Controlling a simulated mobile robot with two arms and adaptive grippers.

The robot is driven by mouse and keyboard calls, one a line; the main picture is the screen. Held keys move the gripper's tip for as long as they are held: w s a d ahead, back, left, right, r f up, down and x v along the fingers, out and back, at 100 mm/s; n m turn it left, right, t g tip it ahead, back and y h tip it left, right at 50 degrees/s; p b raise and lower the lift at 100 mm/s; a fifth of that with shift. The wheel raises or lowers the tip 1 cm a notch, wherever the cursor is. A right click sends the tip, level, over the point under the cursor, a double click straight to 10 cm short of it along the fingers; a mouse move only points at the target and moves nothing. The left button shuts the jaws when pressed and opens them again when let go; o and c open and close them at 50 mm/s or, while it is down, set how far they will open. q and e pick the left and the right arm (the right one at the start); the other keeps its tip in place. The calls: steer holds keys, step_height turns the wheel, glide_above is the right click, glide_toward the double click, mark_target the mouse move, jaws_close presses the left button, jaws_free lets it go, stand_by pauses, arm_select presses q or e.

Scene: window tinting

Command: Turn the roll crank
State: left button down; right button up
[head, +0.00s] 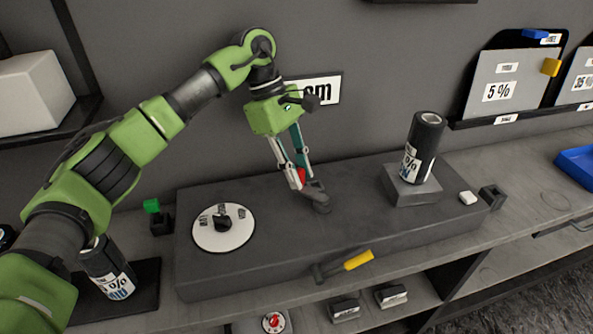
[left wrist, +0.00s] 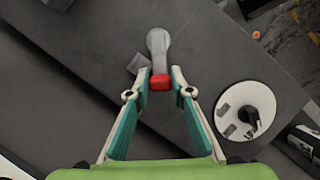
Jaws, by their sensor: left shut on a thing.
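The roll crank (head: 319,203) is a grey arm with a red handle (head: 301,176), standing on the dark grey block near its middle. My left gripper (head: 301,180) reaches down from above, its two fingers on either side of the red handle. In the left wrist view the red handle (left wrist: 160,82) lies between the fingertips of my left gripper (left wrist: 161,77), and the grey crank arm (left wrist: 158,48) points away from it. The gripper is shut on the handle. My right gripper is not in view.
A white labelled dial (head: 240,235) sits left of the crank on the dark block (head: 270,265). A black film roll (head: 427,140) stands upright on a grey stand at right. A yellow-handled tool (head: 357,260) is at the block's front edge. A blue tray (head: 577,163) lies far right.

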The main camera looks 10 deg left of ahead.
arm_select(q)
steer(key=shift+r, duration=0.1)
steer(key=c, duration=1.8)
jaws_free()
step_height(320, 180, up, 10)
steer(key=shift+f, duration=0.1)
